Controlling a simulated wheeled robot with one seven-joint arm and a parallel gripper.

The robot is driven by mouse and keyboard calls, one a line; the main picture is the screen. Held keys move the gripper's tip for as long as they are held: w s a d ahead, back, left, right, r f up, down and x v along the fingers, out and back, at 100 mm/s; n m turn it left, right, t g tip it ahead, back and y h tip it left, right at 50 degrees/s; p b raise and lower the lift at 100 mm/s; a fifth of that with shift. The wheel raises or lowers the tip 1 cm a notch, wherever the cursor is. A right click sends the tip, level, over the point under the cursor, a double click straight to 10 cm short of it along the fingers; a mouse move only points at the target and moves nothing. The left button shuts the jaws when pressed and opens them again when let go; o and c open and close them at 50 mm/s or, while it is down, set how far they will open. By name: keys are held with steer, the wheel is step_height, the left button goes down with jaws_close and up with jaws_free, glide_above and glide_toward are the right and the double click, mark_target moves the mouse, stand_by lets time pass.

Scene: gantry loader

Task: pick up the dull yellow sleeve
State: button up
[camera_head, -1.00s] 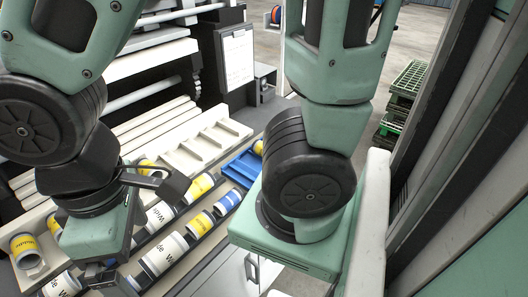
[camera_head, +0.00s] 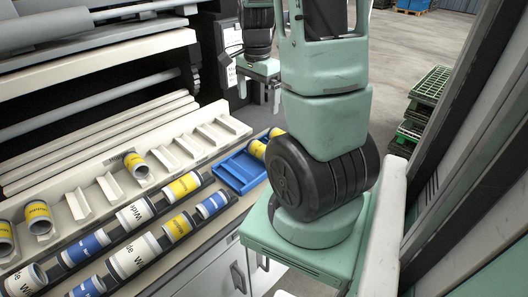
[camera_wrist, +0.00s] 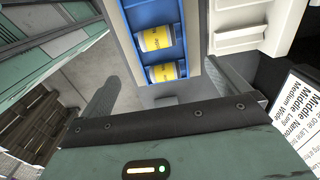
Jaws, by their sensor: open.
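Several sleeves with yellow bands are in view, and I cannot tell for sure which is the dull yellow one. Two yellow sleeves, one (camera_head: 257,149) nearer and one (camera_head: 276,133) farther, lie in the blue tray (camera_head: 228,179). In the wrist view the same tray (camera_wrist: 137,62) holds a yellow sleeve (camera_wrist: 156,38) and another yellow sleeve (camera_wrist: 162,72). Other yellow-banded sleeves sit on the cream rack (camera_head: 75,205) and in the dark channels. My gripper (camera_head: 259,88) hangs beyond the tray, open and apart from all sleeves.
White sleeves (camera_head: 130,258) and blue sleeves (camera_head: 213,204) lie in the dark channels in front of the cream rack. Long rails and rollers stand behind on the left. A printed sheet (camera_wrist: 298,115) is beside my gripper. Green crates (camera_head: 428,88) stand on the floor at right.

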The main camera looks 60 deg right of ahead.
glide_toward(260, 145)
steer(key=f, duration=0.5)
steer(key=shift+w+d+f, duration=0.1)
steer(key=shift+w+f, duration=0.1)
steer(key=shift+s+f+p, duration=0.1)
steer(key=shift+f+p, duration=0.25)
steer(key=shift+f, duration=0.2)
steer(key=shift+s+f+p, duration=0.1)
steer(key=shift+f+p, duration=0.2)
steer(key=shift+f, duration=1.8)
steer(key=c, duration=1.3)
